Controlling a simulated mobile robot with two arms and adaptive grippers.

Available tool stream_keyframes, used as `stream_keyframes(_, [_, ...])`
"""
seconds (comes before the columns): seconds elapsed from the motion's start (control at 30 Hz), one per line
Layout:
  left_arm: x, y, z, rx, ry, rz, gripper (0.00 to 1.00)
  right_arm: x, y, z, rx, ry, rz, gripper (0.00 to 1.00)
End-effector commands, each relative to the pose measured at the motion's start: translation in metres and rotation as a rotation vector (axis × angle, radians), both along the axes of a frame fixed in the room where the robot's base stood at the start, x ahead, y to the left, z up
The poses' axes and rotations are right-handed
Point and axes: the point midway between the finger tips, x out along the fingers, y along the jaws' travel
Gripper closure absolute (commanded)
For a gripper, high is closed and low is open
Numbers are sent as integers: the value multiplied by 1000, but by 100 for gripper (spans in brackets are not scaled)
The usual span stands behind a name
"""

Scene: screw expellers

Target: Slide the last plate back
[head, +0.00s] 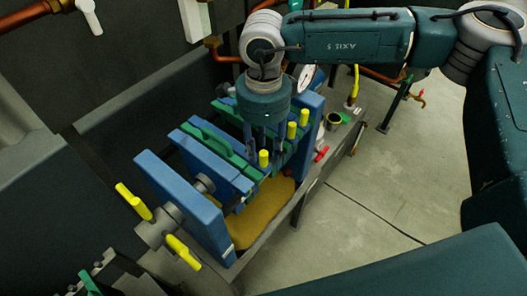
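A filter press stands in the middle of the head view, with a blue end plate (181,201) at its near end and a blue head plate (309,107) at its far end. Between them hang a blue plate (206,160) and several green plates (217,143). Yellow handle ends (264,159) stick out on the right side. I cannot tell which plate is the last one. My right gripper (266,145) points down over the middle plates, near the yellow handle ends. Its fingertips are partly hidden among the plates, so its grip is unclear. My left gripper is not visible.
A screw with yellow crossbar handles (155,222) stands at the press's near end. A brownish-yellow mass (267,205) lies under the plates. A gauge (306,79) and copper pipes (228,54) are behind. Open floor (365,195) lies to the right.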

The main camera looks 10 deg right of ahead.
Motion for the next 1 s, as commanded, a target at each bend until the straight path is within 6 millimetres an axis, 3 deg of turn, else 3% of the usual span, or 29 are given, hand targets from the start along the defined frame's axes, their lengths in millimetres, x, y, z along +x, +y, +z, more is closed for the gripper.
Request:
stream_keyframes(0.2, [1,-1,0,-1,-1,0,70,1,1,50,1,-4,0,65])
stream_keyframes(0.4, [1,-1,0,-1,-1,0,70,0,1,82,1,-2,0,65])
stream_keyframes(0.6, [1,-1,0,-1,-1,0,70,0,0,95,-1,-1,1,65])
stream_keyframes(1.0, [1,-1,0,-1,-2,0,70,0,1,95,0,-1,1,65])
